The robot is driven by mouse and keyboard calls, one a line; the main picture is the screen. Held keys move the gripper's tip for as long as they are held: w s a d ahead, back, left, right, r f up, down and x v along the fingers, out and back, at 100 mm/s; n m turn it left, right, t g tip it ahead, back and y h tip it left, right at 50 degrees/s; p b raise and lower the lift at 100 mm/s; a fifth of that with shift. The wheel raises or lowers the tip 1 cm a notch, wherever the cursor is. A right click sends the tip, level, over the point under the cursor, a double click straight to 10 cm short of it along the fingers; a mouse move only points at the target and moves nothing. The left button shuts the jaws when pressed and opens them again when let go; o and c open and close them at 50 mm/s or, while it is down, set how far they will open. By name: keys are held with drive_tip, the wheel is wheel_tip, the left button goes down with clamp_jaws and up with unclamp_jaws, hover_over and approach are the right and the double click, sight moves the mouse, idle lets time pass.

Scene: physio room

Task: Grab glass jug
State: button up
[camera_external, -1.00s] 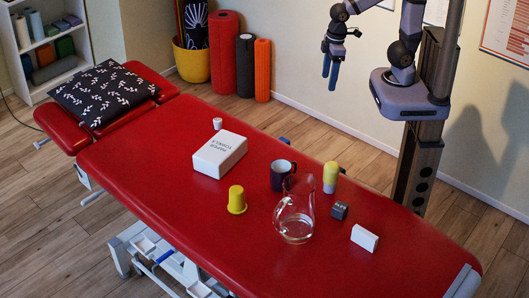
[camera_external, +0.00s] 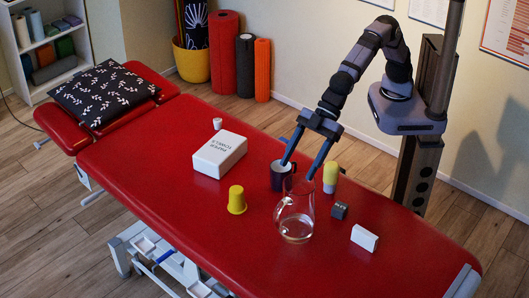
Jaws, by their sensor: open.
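The clear glass jug (camera_external: 297,221) stands upright on the red treatment table (camera_external: 170,205), its handle towards the left. My gripper (camera_external: 297,172) reaches down from the upper right with its two blue fingers spread wide. It is empty and open. One fingertip is in front of the dark mug's rim in the picture, and the other is at the jug's upper edge. I cannot tell whether either fingertip touches anything.
The dark mug (camera_external: 279,178) stands just behind the jug. A yellow-topped bottle (camera_external: 330,177), a small dark cube (camera_external: 339,210) and a white box (camera_external: 364,238) are to the right.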

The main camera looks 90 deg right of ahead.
approach(282, 204)
drive_tip(key=shift+d+f+p+x, duration=0.15)
drive_tip(key=shift+p+x, duration=0.45)
drive_tip(key=shift+x, duration=1.15)
drive_tip(key=shift+d+f+p+x, duration=0.1)
drive_tip(key=shift+p+x, duration=0.5)
drive_tip(key=shift+x, duration=1.15)
drive_tip(key=shift+p+x, duration=1.35)
drive_tip(key=shift+x, duration=1.15)
drive_tip(key=shift+f, duration=0.1)
